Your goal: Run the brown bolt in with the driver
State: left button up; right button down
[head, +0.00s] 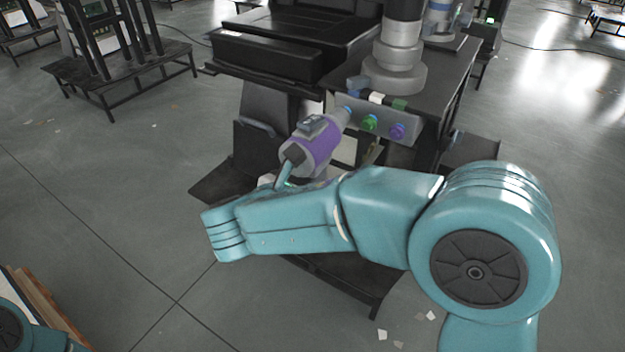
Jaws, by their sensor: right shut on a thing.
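The driver (321,148), purple and grey with a dark base, is tilted, its nose pointing up and right at the left end of a grey plate (384,119). My right gripper (290,166) is shut on the driver's lower part; my arm hides much of the grip. A blue piece shows at the driver's nose; I cannot tell whether it touches. A green bolt (370,122) and a purple bolt (398,131) stick out of the plate's front. I cannot make out a brown bolt. Of my left arm only a part shows at the bottom left; its gripper is out of view.
Blue, white and green blocks (377,97) sit along the plate's top edge. A grey stepped column (396,70) stands behind on the dark bench (447,75). A dark rack (120,66) stands at upper left. The floor on the left is mostly clear.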

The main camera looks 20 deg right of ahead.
jog(key=shift+w+d+r+p, duration=0.2)
jog(key=shift+w+d+p, duration=0.3)
jog(key=shift+p, duration=1)
dwell(2.3)
jog(key=shift+s, duration=0.1)
jog(key=shift+s+a+p, duration=0.2)
jog(key=shift+s+a, duration=0.55)
jog(key=shift+a, duration=0.25)
jog(key=shift+s+a+p, duration=0.2)
jog(key=shift+s+a, duration=0.55)
jog(key=shift+a, duration=0.2)
jog(key=shift+f, duration=0.1)
jog(key=s+a, duration=0.1)
jog(key=s+a+p, duration=0.1)
jog(key=a, duration=0.1)
jog(key=shift+s, duration=0.25)
